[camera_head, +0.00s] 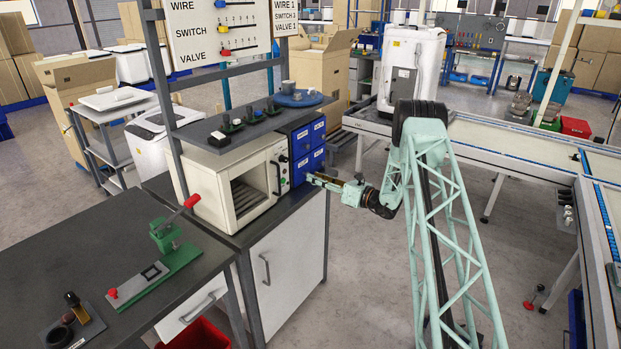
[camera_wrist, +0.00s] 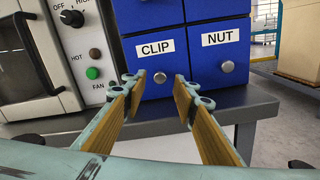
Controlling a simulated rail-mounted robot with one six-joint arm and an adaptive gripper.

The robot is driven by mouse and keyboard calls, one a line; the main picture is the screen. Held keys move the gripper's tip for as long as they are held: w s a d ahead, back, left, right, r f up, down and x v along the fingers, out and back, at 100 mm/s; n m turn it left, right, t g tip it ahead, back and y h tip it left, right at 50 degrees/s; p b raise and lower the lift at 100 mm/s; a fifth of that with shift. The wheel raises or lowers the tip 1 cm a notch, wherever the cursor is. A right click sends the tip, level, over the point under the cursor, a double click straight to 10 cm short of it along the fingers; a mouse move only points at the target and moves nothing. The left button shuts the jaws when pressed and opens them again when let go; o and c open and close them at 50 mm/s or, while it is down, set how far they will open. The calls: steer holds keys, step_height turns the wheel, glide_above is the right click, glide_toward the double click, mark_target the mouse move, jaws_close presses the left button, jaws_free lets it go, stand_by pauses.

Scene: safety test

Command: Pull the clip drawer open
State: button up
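The clip drawer (camera_wrist: 146,51) is a blue drawer front with a white CLIP label and a small silver knob (camera_wrist: 160,77) below the label. It looks closed, flush with the blue drawer unit (camera_head: 307,148) in the head view. My gripper (camera_wrist: 159,78) is open, with its two wooden-faced fingers apart in front of the clip drawer. In the wrist view the knob appears between the two fingertips, and neither finger visibly touches it. In the head view my gripper (camera_head: 311,179) points left at the lower part of the drawer unit; its fingertips are too small to judge there.
The nut drawer (camera_wrist: 219,48) with its own knob sits just right of the clip drawer. A white oven (camera_head: 232,180) with knobs and buttons stands directly left of the drawers on the dark counter (camera_wrist: 200,108). A shelf (camera_head: 240,130) with small parts is above. Floor right of the cabinet is clear.

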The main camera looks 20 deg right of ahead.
steer(key=shift+x, duration=1.6)
steer(key=shift+c, duration=0.2)
jaws_close()
